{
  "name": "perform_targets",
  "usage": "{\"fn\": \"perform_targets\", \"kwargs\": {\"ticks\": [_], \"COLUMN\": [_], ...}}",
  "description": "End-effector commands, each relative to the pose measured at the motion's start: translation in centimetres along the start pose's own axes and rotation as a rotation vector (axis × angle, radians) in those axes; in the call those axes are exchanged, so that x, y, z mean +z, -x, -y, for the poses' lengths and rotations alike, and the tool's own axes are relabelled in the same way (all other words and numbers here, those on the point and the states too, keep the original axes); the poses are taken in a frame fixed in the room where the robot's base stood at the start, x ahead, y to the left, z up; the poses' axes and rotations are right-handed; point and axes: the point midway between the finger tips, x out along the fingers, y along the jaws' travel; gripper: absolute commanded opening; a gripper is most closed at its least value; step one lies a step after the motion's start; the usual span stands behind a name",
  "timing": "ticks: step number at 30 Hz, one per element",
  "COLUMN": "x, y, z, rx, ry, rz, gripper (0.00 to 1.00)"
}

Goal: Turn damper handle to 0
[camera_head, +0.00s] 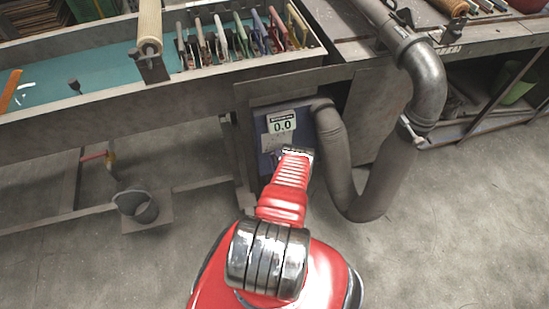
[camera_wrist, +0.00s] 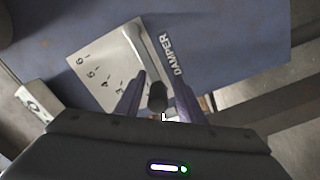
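The damper's white scale plate (camera_wrist: 100,68) shows in the wrist view on a blue panel, beside a label reading DAMPER (camera_wrist: 172,55). Its printed numbers include what look like 6, 5 and 4; others are hidden or too small to read. A pale lever bar crosses the plate and leads to a dark handle knob (camera_wrist: 157,97). My gripper (camera_wrist: 158,72) has its two fingers apart, one on each side of the knob, with visible gaps. In the head view, my gripper (camera_head: 298,152) is at the blue panel and hides the handle.
A thick grey hose (camera_head: 340,165) hangs just right of the panel. A workbench with a tool rack (camera_head: 240,45) stands above. A small bucket (camera_head: 138,205) is at left. Open floor lies in front.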

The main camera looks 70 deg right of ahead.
Motion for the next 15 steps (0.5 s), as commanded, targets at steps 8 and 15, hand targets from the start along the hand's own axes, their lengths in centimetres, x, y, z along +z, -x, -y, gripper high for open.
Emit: {"fn": "perform_targets", "kwargs": {"ticks": [8,15], "x": [-0.07,-0.16], "y": [0.0,-0.03], "z": [0.11,-0.01], "rx": [-0.003,-0.001], "ry": [0.0,0.001], "rz": [-0.001,-0.005], "gripper": [0.38,0.38]}}
